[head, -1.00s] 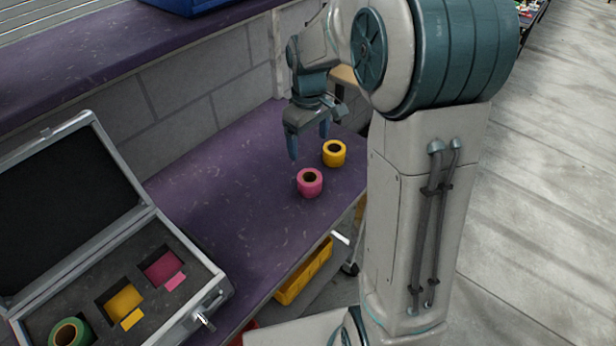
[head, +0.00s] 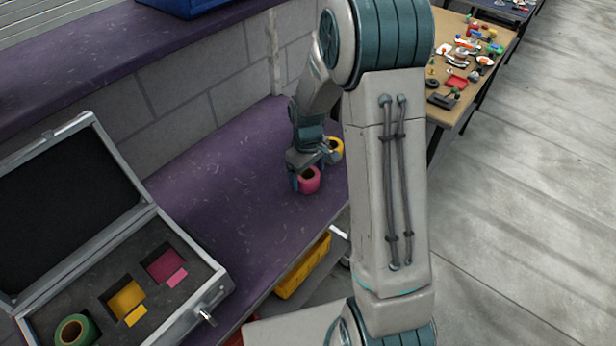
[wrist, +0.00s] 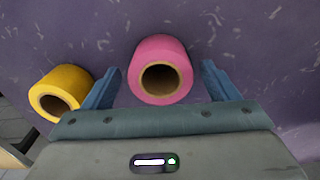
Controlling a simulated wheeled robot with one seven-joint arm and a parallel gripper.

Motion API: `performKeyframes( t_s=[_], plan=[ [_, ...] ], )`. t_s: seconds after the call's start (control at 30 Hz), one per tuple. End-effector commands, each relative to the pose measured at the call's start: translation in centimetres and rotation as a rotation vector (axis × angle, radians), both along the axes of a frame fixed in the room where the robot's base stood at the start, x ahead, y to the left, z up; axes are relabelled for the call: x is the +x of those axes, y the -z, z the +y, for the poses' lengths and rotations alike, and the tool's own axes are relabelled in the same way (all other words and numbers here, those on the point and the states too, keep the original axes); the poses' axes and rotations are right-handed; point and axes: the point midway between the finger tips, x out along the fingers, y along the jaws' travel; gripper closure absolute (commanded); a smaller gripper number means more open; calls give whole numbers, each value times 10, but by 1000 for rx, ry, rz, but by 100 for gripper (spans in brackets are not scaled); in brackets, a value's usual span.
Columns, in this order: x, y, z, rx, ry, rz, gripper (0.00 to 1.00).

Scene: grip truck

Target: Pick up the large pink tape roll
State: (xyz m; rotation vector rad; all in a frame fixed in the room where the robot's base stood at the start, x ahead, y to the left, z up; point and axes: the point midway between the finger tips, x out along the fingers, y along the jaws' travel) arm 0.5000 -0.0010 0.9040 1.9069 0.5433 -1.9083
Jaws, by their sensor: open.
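The pink tape roll (head: 310,181) stands on the purple shelf, its round hole facing up. In the wrist view the pink roll (wrist: 160,68) sits between the two blue fingers of my gripper (wrist: 160,82), with a gap on each side. My gripper (head: 308,178) is open and low over the shelf at the roll; its fingers partly hide in the head view. A yellow tape roll (wrist: 61,92) stands just outside the left finger in the wrist view. It also shows behind my gripper in the head view (head: 337,148).
An open case (head: 222,285) with foam cutouts stands at the left on the shelf (head: 215,190). A green tape roll (head: 75,330) sits in one cutout; the pink and yellow cutouts hold no roll. A grey block wall (head: 185,125) bounds the shelf behind.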

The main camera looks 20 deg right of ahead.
Motion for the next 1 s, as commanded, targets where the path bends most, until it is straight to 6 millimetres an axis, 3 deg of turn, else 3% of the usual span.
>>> performKeyframes(
  t_s=[0.37, 0.53, 1.0],
  plan=[
    [0, 10, 0, 1, 0, -1, 22],
    [0, 10, 0, 1, 0, -1, 69],
    [1, 2, 0, 1, 0, -5, 70]
  ],
)
